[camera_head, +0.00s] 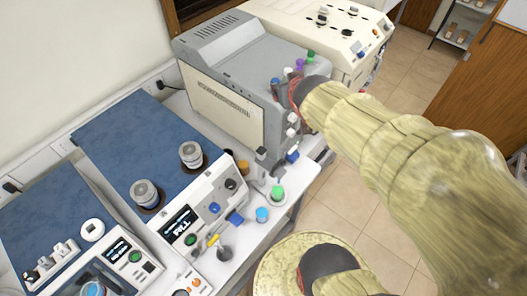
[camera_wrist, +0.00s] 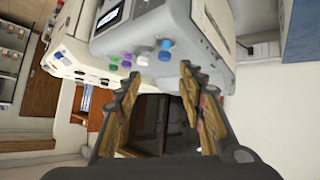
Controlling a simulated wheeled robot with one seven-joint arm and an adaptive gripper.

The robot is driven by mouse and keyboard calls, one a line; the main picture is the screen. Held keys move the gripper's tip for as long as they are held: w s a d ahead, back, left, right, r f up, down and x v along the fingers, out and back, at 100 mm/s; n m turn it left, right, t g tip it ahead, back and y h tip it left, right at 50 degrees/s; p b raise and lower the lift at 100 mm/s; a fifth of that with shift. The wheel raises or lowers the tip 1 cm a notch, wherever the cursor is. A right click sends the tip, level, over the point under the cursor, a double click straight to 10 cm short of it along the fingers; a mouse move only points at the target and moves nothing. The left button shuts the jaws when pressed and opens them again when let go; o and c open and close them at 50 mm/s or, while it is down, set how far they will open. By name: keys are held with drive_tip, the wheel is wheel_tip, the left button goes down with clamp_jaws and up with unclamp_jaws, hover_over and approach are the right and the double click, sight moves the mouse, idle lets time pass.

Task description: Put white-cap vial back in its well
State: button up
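A small white cap (camera_head: 287,71) shows in the head view in a row of coloured caps on the front edge of the grey box-shaped machine (camera_head: 215,70). In the wrist view a white cap (camera_wrist: 142,60) shows between blue and purple ones. Whether it sits in a well is too small to tell. My gripper (camera_wrist: 160,76) is open, with its two fingers apart and nothing between them. It is close to the machine's front, and the caps appear just beyond its fingertips. In the head view my arm hides most of the gripper.
Green-capped (camera_head: 277,192) and blue-capped (camera_head: 262,214) containers stand at the bench's front edge. A blue-topped instrument (camera_head: 130,135) carries two grey cylinders. A cream machine (camera_head: 330,30) stands behind. Tiled floor (camera_head: 330,190) lies open to the right of the bench.

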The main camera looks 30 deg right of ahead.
drive_tip(key=s+a+n+g+y, duration=0.2)
drive_tip(key=s+a+g+y, duration=0.2)
drive_tip(key=s+a, duration=1.2)
drive_tip(key=shift+a+f+n, duration=0.15)
drive_tip(key=shift+a+n, duration=0.25)
drive_tip(key=shift+a, duration=0.45)
wheel_tip(320, 180, down, 21)
drive_tip(key=b, duration=2.1)
